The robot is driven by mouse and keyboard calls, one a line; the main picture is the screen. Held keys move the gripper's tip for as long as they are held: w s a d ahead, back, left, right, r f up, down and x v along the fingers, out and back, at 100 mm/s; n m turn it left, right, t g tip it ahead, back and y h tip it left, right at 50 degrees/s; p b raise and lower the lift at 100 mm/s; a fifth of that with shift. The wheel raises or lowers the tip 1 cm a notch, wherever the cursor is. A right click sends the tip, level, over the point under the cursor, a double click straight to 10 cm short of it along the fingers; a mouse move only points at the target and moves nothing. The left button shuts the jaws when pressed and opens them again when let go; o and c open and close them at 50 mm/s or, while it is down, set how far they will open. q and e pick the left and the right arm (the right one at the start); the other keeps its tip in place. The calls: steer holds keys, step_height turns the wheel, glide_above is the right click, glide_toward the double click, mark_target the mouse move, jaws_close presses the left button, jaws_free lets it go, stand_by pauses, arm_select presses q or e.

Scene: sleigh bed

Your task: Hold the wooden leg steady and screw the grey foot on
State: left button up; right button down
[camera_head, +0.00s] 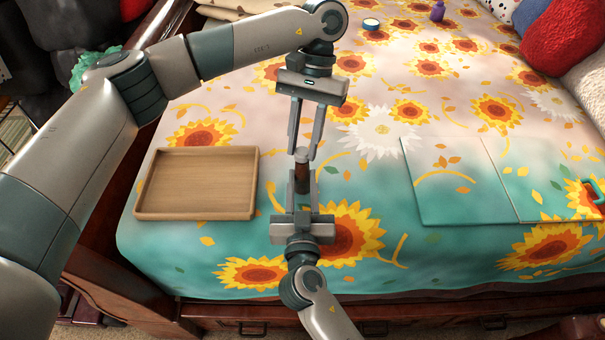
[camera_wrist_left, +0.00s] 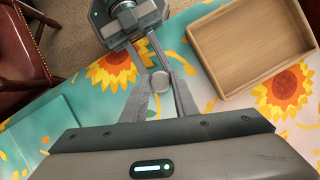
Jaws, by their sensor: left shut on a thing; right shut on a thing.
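The wooden leg (camera_head: 302,173) is a short dark brown piece that stands upright above the bed's front part in the head view. The grey foot (camera_head: 301,154) is at its upper end; it shows as a round grey disc in the left wrist view (camera_wrist_left: 160,82). My left gripper (camera_head: 302,157) comes from the far side and is shut on the grey foot. My right gripper (camera_head: 302,188) comes from the near side and is shut on the leg lower down. The joint between foot and leg is mostly hidden by the fingers, so I cannot tell how tight it is.
An empty wooden tray (camera_head: 200,182) lies on the sunflower bedspread to the left. A flat teal folder (camera_head: 465,190) lies to the right. A small round tin (camera_head: 371,24), a purple bottle (camera_head: 437,11) and a red cushion (camera_head: 563,40) are farther back. Bedspread between is clear.

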arm_select(q)
steer(key=m+y, duration=0.1)
steer(key=m, duration=0.1)
steer(key=m+t, duration=0.1)
steer(key=m, duration=0.2)
steer(key=shift+d+f+y, duration=0.1)
steer(key=shift+f+y, duration=0.1)
steer(key=shift+y, duration=0.2)
steer(key=o, duration=1.1)
steer(key=shift+c, duration=0.6)
steer(key=shift+r, duration=0.1)
steer(key=shift+c, duration=1)
